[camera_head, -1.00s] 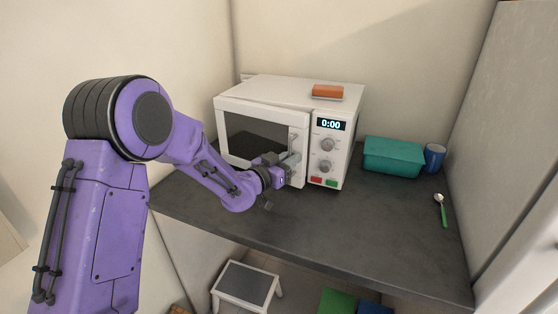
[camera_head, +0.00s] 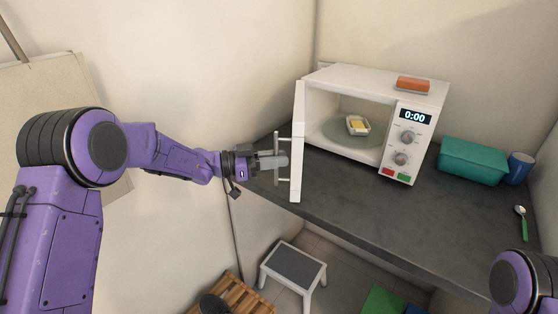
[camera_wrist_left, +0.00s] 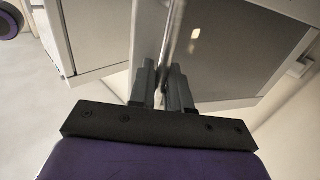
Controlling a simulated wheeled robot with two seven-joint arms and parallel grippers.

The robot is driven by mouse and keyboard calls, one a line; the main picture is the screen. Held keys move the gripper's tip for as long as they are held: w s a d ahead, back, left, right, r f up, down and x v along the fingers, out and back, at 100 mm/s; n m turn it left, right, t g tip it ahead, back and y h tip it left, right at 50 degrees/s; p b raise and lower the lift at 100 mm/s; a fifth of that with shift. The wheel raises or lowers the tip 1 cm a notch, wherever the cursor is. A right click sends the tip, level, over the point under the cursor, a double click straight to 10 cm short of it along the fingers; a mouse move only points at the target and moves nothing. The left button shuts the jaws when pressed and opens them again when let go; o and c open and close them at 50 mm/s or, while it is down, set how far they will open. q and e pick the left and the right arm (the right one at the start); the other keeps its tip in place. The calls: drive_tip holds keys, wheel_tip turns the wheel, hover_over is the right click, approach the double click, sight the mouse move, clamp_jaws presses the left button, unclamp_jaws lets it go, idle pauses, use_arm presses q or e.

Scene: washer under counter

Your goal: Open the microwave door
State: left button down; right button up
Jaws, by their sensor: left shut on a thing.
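The white microwave (camera_head: 395,94) stands on the dark counter with its door (camera_head: 298,150) swung wide open to the left. The door stands roughly square to the microwave's front. My left gripper (camera_head: 284,161) is shut on the door's bar handle (camera_head: 277,172), on the outer face of the door. In the left wrist view the handle (camera_wrist_left: 175,35) runs between the two fingers (camera_wrist_left: 163,88). Inside the microwave a small dish with yellow food (camera_head: 357,125) sits on the round turntable (camera_head: 345,138). My right gripper is out of view.
An orange block (camera_head: 413,84) lies on top of the microwave. A teal container (camera_head: 472,162), a blue cup (camera_head: 520,168) and a green-handled spoon (camera_head: 523,222) are on the counter (camera_head: 370,205) to the right. A white stool (camera_head: 293,268) and a wooden crate (camera_head: 236,296) stand below.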

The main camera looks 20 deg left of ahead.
use_arm(q)
drive_tip(key=a, duration=0.6)
drive_tip(key=shift+a, duration=0.15)
drive_tip(key=shift+w+r, duration=0.1)
drive_tip(key=c, duration=1.3)
unclamp_jaws()
drive_tip(key=shift+o, duration=0.2)
drive_tip(key=shift+b, duration=0.3)
